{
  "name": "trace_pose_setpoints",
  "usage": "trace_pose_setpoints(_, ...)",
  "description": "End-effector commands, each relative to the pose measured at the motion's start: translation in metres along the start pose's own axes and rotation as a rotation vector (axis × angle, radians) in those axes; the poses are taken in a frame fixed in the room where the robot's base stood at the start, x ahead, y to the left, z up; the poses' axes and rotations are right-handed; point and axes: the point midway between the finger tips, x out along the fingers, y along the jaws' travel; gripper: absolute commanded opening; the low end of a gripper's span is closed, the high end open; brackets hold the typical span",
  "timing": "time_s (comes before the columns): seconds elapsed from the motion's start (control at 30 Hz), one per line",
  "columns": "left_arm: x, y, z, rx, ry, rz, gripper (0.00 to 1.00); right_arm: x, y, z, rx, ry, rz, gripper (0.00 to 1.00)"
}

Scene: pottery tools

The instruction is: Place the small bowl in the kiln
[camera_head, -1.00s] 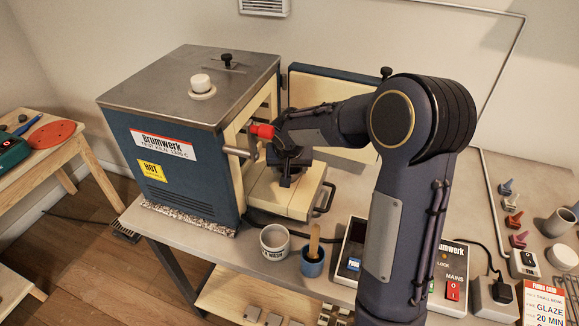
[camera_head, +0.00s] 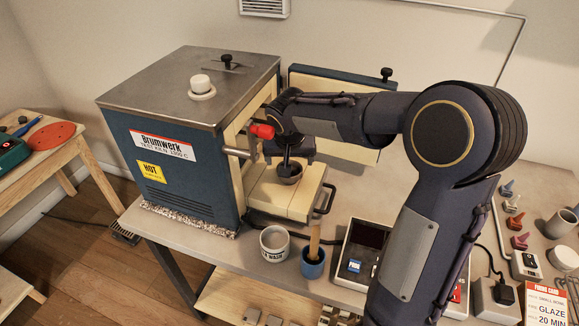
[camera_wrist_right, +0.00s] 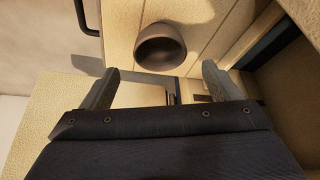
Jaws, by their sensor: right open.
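The small bowl (camera_head: 290,178) is dark grey-brown and rests upright on a cream slab (camera_head: 298,202) that sticks out from the front of the blue kiln (camera_head: 170,160). In the right wrist view the bowl (camera_wrist_right: 160,50) lies just beyond my right fingertips, its mouth facing the camera. My right gripper (camera_wrist_right: 160,70) is open and empty, its two fingers apart on either side of the near edge of the bowl. In the head view my right gripper (camera_head: 285,160) is at the kiln's opening, partly over the bowl. My left gripper is not in view.
The kiln door (camera_head: 345,95) stands open behind my right arm. The slab has a dark handle (camera_head: 324,200) at its outer end.

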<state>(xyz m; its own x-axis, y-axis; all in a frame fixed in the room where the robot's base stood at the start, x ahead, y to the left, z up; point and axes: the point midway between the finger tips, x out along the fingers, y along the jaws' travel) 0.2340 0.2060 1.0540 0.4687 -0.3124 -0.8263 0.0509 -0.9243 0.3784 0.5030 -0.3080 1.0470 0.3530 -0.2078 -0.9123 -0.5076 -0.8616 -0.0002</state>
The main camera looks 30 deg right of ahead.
Motion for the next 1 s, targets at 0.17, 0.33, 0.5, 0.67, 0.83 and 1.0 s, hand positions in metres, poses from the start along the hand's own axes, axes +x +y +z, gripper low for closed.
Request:
trace_pose_setpoints(0.17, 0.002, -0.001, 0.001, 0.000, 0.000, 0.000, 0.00, -0.035, -0.001, 0.000, 0.000, 0.003, -0.004, 0.84)
trace_pose_setpoints(0.33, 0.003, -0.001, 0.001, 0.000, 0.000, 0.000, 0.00, -0.052, 0.000, 0.000, 0.000, 0.000, -0.002, 0.84)
trace_pose_setpoints(0.5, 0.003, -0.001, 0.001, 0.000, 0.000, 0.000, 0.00, -0.067, 0.014, 0.023, -0.018, -0.035, -0.055, 0.84)
trace_pose_setpoints(0.67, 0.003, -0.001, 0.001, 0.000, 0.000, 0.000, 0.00, -0.094, 0.043, 0.098, -0.088, -0.097, -0.229, 0.84)
trace_pose_setpoints(0.83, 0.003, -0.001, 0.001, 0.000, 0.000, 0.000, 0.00, -0.116, 0.054, 0.186, -0.180, -0.095, -0.415, 0.84)
trace_pose_setpoints(1.0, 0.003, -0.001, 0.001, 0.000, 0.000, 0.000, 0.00, -0.120, 0.052, 0.239, -0.238, -0.063, -0.513, 0.84)
